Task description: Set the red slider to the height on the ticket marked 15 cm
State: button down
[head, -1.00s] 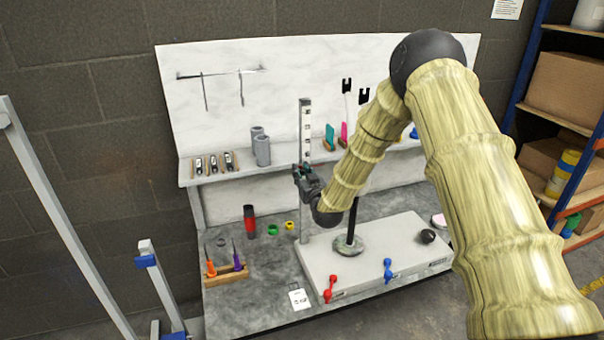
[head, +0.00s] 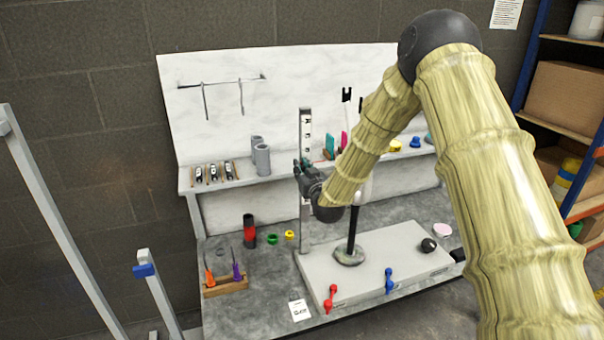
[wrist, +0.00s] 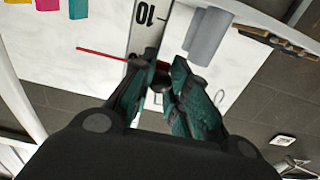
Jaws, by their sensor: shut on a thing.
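The upright scale (head: 306,128) stands at the left of the grey base on the bench, and my gripper (head: 303,170) is at its upper half. In the wrist view, my gripper (wrist: 160,88) is shut on a small dark knob (wrist: 162,68) of the slider at the scale. The slider's thin red pointer (wrist: 105,53) crosses towards the scale strip. The printed 10 (wrist: 145,14) reads upside down, and the pointer lies just below it in the picture. The white ticket (head: 299,310) lies at the bench's front edge; its print is too small to read.
A red lever (head: 330,297) and a blue lever (head: 388,280) are on the base's front. A dark post (head: 352,235) stands behind them. Grey cylinders (head: 262,160) and coloured items are on the back shelf (head: 225,184). A wooden rack (head: 226,286) stands front left.

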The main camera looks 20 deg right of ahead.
jog(key=c, duration=1.3)
grip_release()
jog(key=shift+c, duration=0.2)
jog(key=shift+s, duration=0.15)
jog(key=s, duration=1.1)
jog(key=shift+s+d, duration=0.2)
jog(key=shift+s, duration=0.15)
jog(key=s+a+f+g, duration=0.2)
jog(key=s+f+g, duration=0.2)
jog(key=s+f, duration=0.8)
jog(key=s+a+f+g, duration=0.2)
jog(key=s+f+g, duration=0.4)
jog(key=f, duration=1)
jog(key=s+f+g, duration=0.2)
jog(key=s+f, duration=0.2)
jog(key=s, duration=0.7)
jog(key=s+f+g, duration=0.3)
jog(key=s+f, duration=0.1)
jog(key=s, duration=0.7)
jog(key=s+f+g, duration=0.3)
jog(key=s+f, duration=0.1)
jog(key=s, duration=0.8)
jog(key=shift+a+f+m, duration=0.25)
jog(key=shift+a+m, duration=0.15)
